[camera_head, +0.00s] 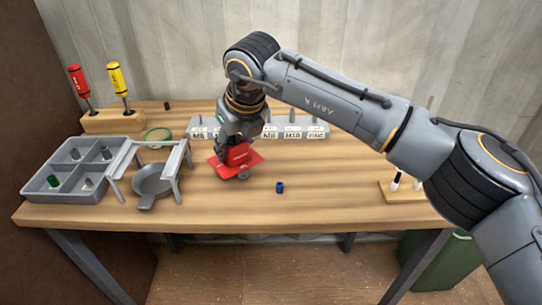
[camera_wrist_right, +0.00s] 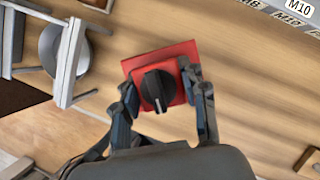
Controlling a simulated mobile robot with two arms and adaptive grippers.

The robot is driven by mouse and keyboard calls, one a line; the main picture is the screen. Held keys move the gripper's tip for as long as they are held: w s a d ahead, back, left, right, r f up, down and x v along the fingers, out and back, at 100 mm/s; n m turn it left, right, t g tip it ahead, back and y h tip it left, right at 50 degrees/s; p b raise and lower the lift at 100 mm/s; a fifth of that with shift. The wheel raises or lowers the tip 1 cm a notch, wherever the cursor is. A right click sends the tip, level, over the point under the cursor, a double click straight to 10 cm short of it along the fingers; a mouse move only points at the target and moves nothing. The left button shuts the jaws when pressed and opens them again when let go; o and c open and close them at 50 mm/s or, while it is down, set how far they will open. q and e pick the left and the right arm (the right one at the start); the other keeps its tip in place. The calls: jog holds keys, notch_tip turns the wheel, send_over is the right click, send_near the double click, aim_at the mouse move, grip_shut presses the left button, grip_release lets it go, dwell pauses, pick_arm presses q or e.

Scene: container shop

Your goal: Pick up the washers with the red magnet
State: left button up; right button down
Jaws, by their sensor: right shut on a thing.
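The red magnet (camera_head: 236,160) is a flat red plate with a raised red body, over the middle of the table. In the right wrist view the red magnet (camera_wrist_right: 181,60) shows a black knob on top. My right gripper (camera_head: 238,143) is shut on the magnet, with its fingers (camera_wrist_right: 160,92) on either side of it. A small grey rounded piece (camera_head: 243,175) shows at the plate's lower edge; I cannot tell whether it is a washer or whether it touches the magnet. Anything else under the plate is hidden. My left gripper is not in view.
Left of the magnet stand a metal frame (camera_head: 121,157), a round grey pan (camera_head: 153,182) and a divided grey tray (camera_head: 60,153). Labelled bins (camera_head: 290,132) line the back. A small blue part (camera_head: 280,187) lies to the right.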

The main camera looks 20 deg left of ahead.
jog(key=shift+f+b, duration=0.9)
jog(key=shift+f, duration=0.15)
jog(key=shift+r, duration=0.1)
jog(key=shift+r, duration=0.15)
jog(key=shift+r+p, duration=1.55)
jog(key=shift+r, duration=0.7)
jog(key=shift+r+p, duration=2.25)
jog(key=shift+r, duration=1.35)
jog(key=shift+f, duration=0.1)
